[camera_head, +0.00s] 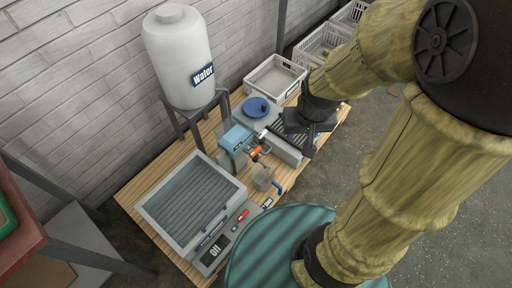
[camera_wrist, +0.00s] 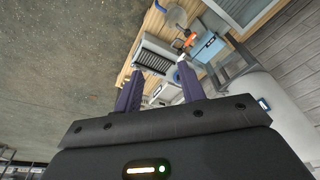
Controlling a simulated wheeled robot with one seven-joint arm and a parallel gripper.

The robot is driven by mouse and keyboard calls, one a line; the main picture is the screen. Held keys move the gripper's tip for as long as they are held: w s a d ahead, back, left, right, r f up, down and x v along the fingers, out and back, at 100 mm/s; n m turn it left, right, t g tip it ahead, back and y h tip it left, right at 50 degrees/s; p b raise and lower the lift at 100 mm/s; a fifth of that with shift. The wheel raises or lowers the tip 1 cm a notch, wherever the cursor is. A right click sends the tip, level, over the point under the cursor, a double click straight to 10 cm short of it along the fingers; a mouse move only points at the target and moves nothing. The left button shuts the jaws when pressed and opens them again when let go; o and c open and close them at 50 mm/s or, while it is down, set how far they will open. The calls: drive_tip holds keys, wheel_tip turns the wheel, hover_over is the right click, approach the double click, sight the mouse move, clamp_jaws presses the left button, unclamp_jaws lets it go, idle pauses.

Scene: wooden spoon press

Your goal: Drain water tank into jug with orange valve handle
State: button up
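A white water tank (camera_head: 182,60) labelled "Water" stands on a dark frame at the back. It also shows in the wrist view (camera_wrist: 252,90), at the right. The orange valve handle (camera_head: 257,152) is beside a blue box (camera_head: 236,137); in the wrist view the orange handle (camera_wrist: 190,40) is beyond the fingertips. A clear jug (camera_head: 263,177) with a blue handle (camera_head: 280,187) stands just in front of the valve. Whether it holds water cannot be told. My gripper (camera_wrist: 160,67) is open, fingers apart and empty, right of the valve, apart from it.
A grey machine with a ribbed plate (camera_head: 192,197) and an "Off" panel (camera_head: 211,252) fills the left of the wooden table (camera_head: 130,193). A blue plate (camera_head: 256,107) and a grey crate (camera_head: 273,80) are at the back right. A teal ribbed round surface (camera_head: 260,245) is at the front.

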drive_tip(key=w+a+f+m+g+p, duration=0.15)
drive_tip(key=w+a+f+m, duration=0.3)
drive_tip(key=w, duration=0.55)
drive_tip(key=m+g+p, duration=0.1)
drive_tip(key=m+p, duration=0.1)
drive_tip(key=m, duration=0.2)
hover_over(256, 150)
wheel_tip(256, 150, down, 9)
drive_tip(key=shift+a+f, duration=0.15)
drive_tip(key=shift+f, duration=0.05)
drive_tip(key=shift+s, duration=0.1)
wheel_tip(256, 150, down, 17)
drive_tip(key=b, duration=0.7)
drive_tip(key=shift+f, duration=0.2)
clamp_jaws()
